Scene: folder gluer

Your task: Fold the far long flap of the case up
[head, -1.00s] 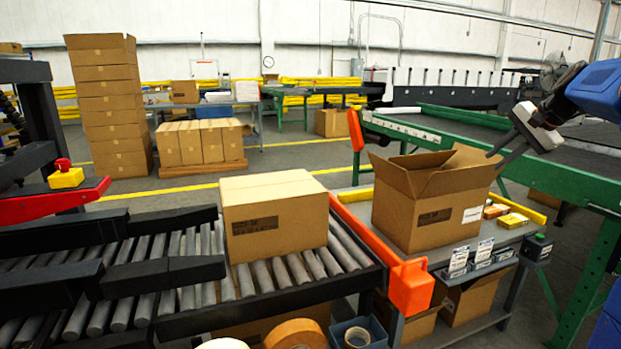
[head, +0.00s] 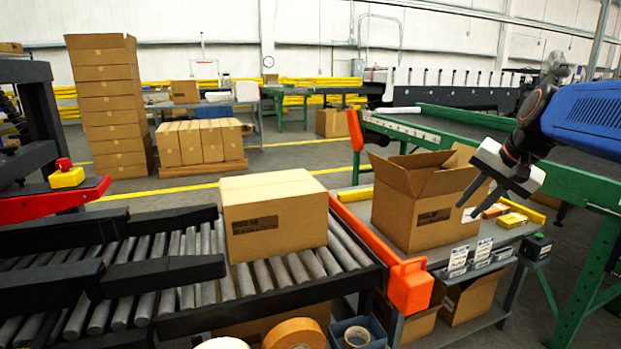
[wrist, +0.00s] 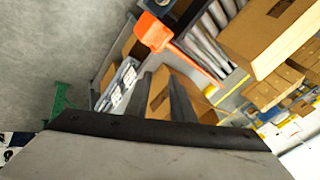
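The open brown case (head: 410,218) stands on a grey bench right of the orange rail. Its left flap (head: 387,178) leans up and outward. Another flap (head: 428,160) stands raised at the back, and part of a flap (head: 462,156) shows at the right. My gripper (head: 466,210) is in front of the case's right side in the head view, fingers pointing down and left. A gap shows between the fingers and they hold nothing. In the wrist view, brown cardboard (wrist: 159,98) shows between the fingers (wrist: 160,92).
A closed carton (head: 275,215) sits on the roller conveyor to the left. The orange rail (head: 375,250) ends near the case. Small yellow boxes (head: 512,220) and label holders (head: 470,257) line the bench's right and front. A green-framed conveyor (head: 570,180) stands behind on the right.

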